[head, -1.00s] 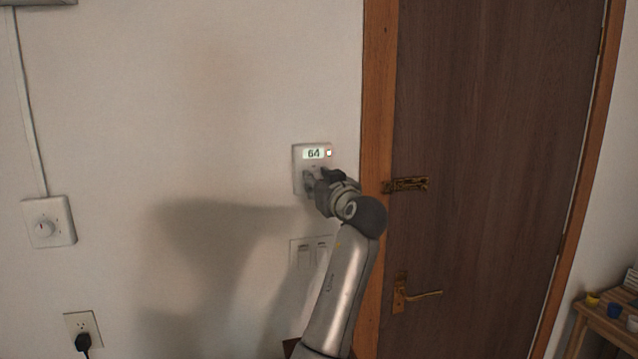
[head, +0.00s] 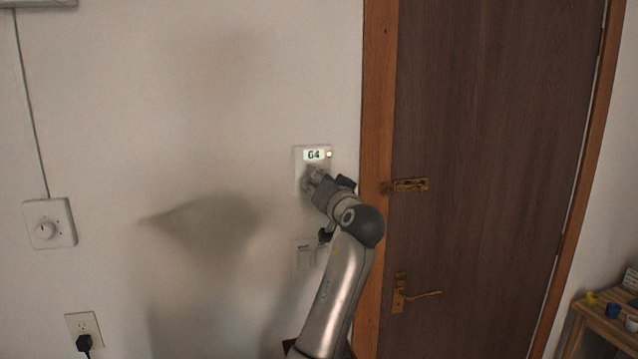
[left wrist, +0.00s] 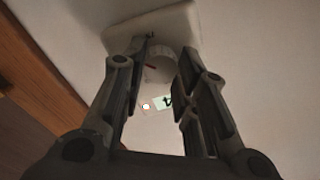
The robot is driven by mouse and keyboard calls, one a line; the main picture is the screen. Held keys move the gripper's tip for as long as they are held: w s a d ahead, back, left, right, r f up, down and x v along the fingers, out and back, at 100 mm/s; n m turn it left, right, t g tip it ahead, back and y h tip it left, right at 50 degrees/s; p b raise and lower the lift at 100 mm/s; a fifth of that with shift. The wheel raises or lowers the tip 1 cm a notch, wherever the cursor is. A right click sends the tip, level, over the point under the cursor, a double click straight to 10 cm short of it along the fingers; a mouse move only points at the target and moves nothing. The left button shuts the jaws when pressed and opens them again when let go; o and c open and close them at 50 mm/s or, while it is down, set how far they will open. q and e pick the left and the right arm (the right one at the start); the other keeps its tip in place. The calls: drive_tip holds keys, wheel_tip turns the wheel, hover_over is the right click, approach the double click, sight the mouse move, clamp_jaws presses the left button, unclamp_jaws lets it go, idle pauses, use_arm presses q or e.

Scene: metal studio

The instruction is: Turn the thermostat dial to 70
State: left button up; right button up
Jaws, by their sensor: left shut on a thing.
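The thermostat (head: 299,163) is a white plate on the wall left of the door frame. Its lit display (head: 313,155) reads 64, with a small light at its right. My left gripper (head: 313,181) is at the lower part of the plate and hides most of the dial in the head view. In the left wrist view, the round white dial (left wrist: 160,66) sits between the two fingers of the left gripper (left wrist: 165,60), which is shut on it. The display (left wrist: 165,102) shows partly beyond the dial. My right gripper is not in view.
A wall switch plate (head: 304,256) is just below the thermostat, partly behind my arm. Another white knob plate (head: 62,232) and an outlet (head: 91,323) are at the left. The brown door (head: 490,120) has a brass latch (head: 408,185) and handle (head: 420,295) close to my arm.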

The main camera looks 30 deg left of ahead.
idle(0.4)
use_arm(q)
drive_tip(key=o, duration=1)
drive_tip(key=shift+o, duration=0.2)
drive_tip(key=v, duration=1.2)
drive_tip(key=shift+f, duration=0.1)
